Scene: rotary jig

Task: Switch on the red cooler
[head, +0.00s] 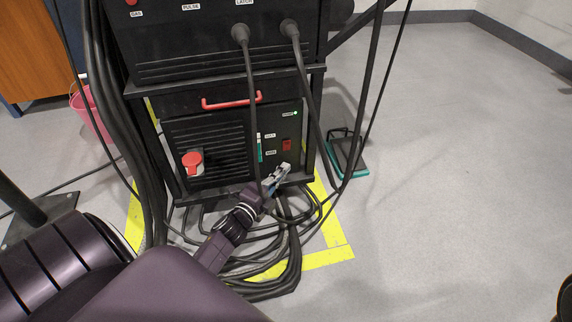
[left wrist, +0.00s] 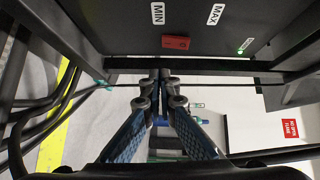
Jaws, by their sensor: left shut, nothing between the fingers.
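The cooler (head: 213,140) is a black vented unit low in the welding cart, with a red cap (head: 192,163) on the left of its front. A red rocker switch (head: 287,145) is on the right of its panel, near the MIN and MAX labels; it also shows in the left wrist view (left wrist: 176,42). A small green lamp (left wrist: 241,51) glows on the panel. My left gripper (head: 284,170) is shut and empty, just below the switch in the head view. Its closed fingertips (left wrist: 160,74) appear apart from the switch.
Thick black cables hang down the cart's left side and lie coiled (head: 262,265) below it. Two cables hang in front of the panel. A red handle (head: 232,103) crosses the drawer above. Yellow tape (head: 330,258) marks the floor. The floor (head: 460,160) to the right is clear.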

